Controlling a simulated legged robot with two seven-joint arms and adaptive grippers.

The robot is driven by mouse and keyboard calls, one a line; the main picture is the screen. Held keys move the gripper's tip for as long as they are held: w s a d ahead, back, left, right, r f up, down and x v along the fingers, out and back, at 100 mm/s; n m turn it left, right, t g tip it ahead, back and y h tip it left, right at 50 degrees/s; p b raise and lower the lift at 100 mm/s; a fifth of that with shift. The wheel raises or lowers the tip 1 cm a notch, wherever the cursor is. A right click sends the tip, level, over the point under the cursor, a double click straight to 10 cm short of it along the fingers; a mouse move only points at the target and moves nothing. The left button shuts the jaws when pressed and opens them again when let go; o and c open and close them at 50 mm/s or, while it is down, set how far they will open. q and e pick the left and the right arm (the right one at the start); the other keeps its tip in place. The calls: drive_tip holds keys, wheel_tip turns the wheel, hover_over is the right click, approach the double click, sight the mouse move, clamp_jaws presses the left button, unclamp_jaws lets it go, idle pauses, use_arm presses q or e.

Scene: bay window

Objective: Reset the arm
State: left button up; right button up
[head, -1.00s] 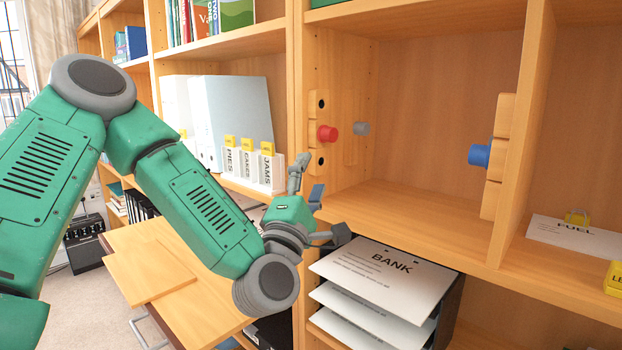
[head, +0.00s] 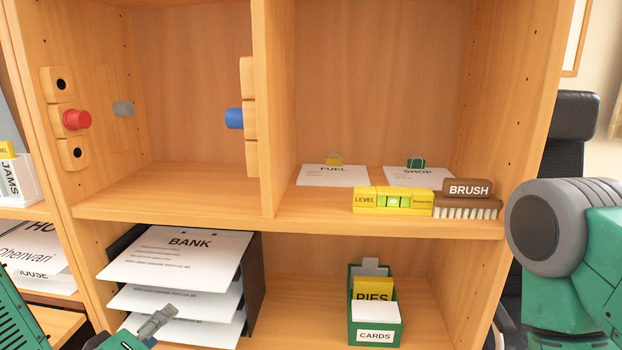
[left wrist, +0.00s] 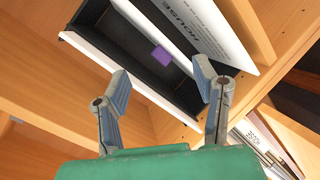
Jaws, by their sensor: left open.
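My left gripper (head: 154,330) shows at the bottom left of the head view, only partly inside the picture. One grey finger overlaps the lower sheets of the BANK paper tray (head: 190,243). In the left wrist view my left gripper (left wrist: 160,85) has its two grey fingers spread apart with nothing between them. Beyond them is a dark tray (left wrist: 176,85) with a HOUSE sheet and a small purple piece (left wrist: 161,56). My right arm (head: 575,260) comes in at the right edge of the head view; its gripper is outside the picture.
The wooden shelf unit (head: 300,222) fills the view. Red (head: 77,120) and blue (head: 234,118) knobs sit on its uprights. A yellow level (head: 393,201) and a brush (head: 467,197) lie at the shelf edge. A green CARDS box (head: 376,337) stands below. The upper left compartment floor is clear.

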use_arm(q)
drive_tip(key=s+d+f+m+g, duration=0.2)
drive_tip(key=s+f+m+g, duration=0.25)
drive_tip(key=s+f, duration=0.55)
drive_tip(key=s+a+f+m+g, duration=0.1)
drive_tip(key=s+f+m+g, duration=0.2)
drive_tip(key=s+f, duration=0.4)
drive_tip(key=s+a+f+m+g+y, duration=0.1)
drive_tip(key=s+a+f+m+g, duration=0.1)
drive_tip(key=s+f+g, duration=0.4)
drive_tip(key=s+m+b, duration=0.1)
drive_tip(key=s, duration=0.3)
drive_tip(key=shift+s+a+f, duration=0.15)
drive_tip(key=shift+s+f, duration=0.1)
drive_tip(key=shift+f, duration=0.1)
drive_tip(key=shift+w, duration=0.15)
